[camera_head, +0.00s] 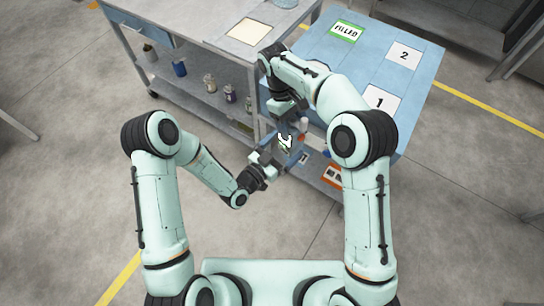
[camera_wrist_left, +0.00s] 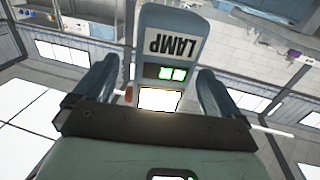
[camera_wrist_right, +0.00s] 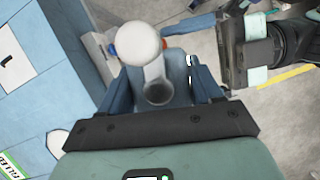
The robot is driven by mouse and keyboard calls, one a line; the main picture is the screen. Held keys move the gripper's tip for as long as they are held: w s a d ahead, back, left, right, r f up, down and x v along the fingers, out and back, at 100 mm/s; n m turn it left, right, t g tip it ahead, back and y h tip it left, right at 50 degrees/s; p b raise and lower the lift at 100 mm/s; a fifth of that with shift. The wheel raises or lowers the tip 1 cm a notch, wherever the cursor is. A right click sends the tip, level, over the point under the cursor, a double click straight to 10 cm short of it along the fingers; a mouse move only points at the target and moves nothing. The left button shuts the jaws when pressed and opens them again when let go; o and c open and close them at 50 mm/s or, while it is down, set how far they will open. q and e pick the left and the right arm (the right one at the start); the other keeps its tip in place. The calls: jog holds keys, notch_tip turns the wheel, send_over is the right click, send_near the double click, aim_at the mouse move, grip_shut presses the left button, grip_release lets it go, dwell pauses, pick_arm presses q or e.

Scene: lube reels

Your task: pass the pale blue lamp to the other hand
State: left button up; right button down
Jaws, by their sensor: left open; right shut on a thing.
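The pale blue lamp shows upside down in the left wrist view (camera_wrist_left: 150,60), with a LAMP label, green lit squares and a bright white panel. In the head view the lamp (camera_head: 286,143) is small, between my two grippers. My right gripper (camera_head: 287,122) is shut on it from above; in the right wrist view its blue fingers flank the lamp's stem (camera_wrist_right: 155,68) and round white end. My left gripper (camera_head: 270,164) is open, its fingers either side of the lamp in the left wrist view (camera_wrist_left: 155,85). Contact with the left fingers is not clear.
A blue-topped table (camera_head: 318,52) with a green FILLED card (camera_head: 346,31) and cards 1 (camera_head: 381,101) and 2 (camera_head: 404,55) stands behind my right arm. A grey shelved bench (camera_head: 210,60) with several bottles is left of it. The floor at left is clear.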

aim_at(285, 145)
pick_arm(q)
jog(key=shift+x, duration=1.9)
jog(key=c, duration=1.2)
jog(key=shift+c, duration=0.7)
pick_arm(e)
jog(key=shift+c, duration=0.6)
grip_release()
